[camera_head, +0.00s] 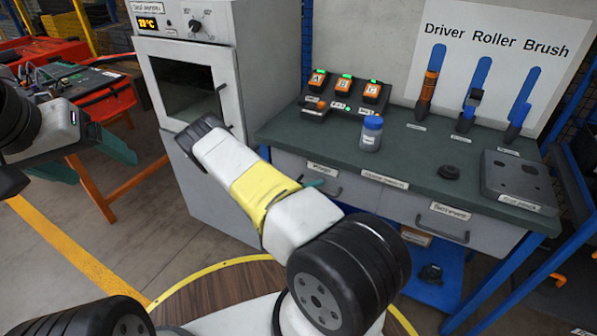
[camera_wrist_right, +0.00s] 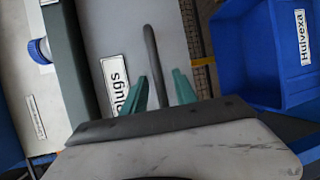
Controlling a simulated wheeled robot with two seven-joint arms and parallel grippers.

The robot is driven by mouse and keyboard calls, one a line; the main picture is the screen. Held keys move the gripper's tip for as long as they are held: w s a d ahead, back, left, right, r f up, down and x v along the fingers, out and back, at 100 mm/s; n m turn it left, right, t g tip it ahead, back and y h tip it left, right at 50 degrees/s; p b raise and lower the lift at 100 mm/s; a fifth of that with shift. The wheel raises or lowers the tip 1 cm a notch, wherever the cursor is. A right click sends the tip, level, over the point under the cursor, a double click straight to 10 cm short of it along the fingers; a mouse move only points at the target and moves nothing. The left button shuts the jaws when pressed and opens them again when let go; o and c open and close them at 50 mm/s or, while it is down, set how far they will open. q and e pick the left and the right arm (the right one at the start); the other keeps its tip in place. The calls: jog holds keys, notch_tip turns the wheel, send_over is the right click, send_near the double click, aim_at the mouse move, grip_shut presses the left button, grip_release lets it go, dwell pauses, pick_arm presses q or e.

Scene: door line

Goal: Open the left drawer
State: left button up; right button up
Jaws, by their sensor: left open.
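The left drawer (camera_head: 290,165) is in the bench front, under the green top, and looks shut. Its dark bar handle (camera_head: 328,190) is partly hidden by my right arm. In the right wrist view the drawer front (camera_wrist_right: 110,25) bears a "Plugs" label, and the handle (camera_wrist_right: 151,55) runs between the two teal fingers of my right gripper (camera_wrist_right: 162,88). Those fingers are apart, with gaps beside the bar; contact is not clear. In the head view only a bit of teal finger shows past the arm. My left gripper (camera_head: 95,162) is open and empty, far left of the bench.
The right drawer (camera_head: 455,225) has its own handle. A grey oven cabinet (camera_head: 190,65) is left of the bench. A blue bin (camera_wrist_right: 265,50) shows in the wrist view.

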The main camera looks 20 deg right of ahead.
jog(key=shift+c, duration=0.4)
grip_shut()
dwell(1.1)
